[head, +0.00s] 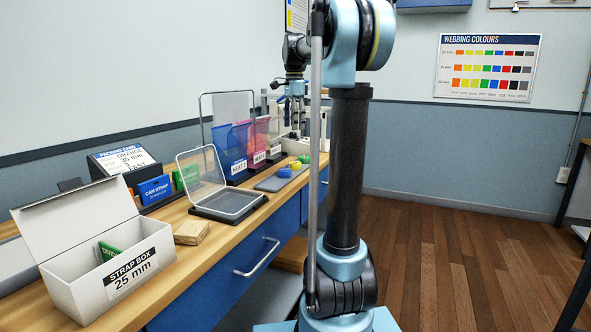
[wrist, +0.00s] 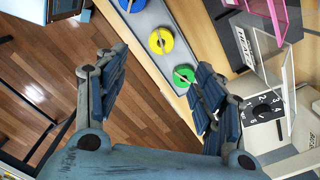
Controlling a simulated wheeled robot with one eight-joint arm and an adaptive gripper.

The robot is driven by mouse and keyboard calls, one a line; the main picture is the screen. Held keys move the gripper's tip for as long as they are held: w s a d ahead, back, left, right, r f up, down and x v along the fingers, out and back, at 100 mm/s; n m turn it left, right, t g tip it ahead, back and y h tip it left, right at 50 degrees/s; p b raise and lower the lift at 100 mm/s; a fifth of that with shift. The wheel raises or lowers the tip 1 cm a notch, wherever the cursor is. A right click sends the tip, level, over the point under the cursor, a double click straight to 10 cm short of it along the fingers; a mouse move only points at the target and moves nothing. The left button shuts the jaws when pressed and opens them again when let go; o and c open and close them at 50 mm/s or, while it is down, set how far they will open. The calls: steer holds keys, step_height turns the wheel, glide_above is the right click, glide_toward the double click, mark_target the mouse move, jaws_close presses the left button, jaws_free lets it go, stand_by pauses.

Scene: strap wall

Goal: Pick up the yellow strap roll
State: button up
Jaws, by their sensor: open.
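The yellow strap roll (head: 295,165) lies on a grey tray (head: 272,184) on the bench, between a blue roll (head: 285,172) and a green roll (head: 304,159). In the wrist view the yellow roll (wrist: 161,41) is a flat ring, lying ahead of and between the fingertips, with the green roll (wrist: 184,76) close to the right finger and the blue roll (wrist: 131,5) at the top edge. My gripper (wrist: 161,60) is open and empty. In the head view my gripper (head: 295,101) hangs above the bench, higher than the rolls and apart from them.
An open clear case (head: 228,203), upright blue and pink pockets (head: 231,148), a white strap box (head: 105,270) and a small cardboard box (head: 191,232) stand along the bench. In the wrist view a dial device (wrist: 265,106) is at the right. The wooden floor is open at right.

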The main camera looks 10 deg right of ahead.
glide_above(294, 163)
step_height(294, 163, down, 10)
steer(key=shift+s+r, duration=0.15)
steer(key=shift+d+f, duration=0.1)
steer(key=shift+f, duration=2.55)
steer(key=c, duration=1.1)
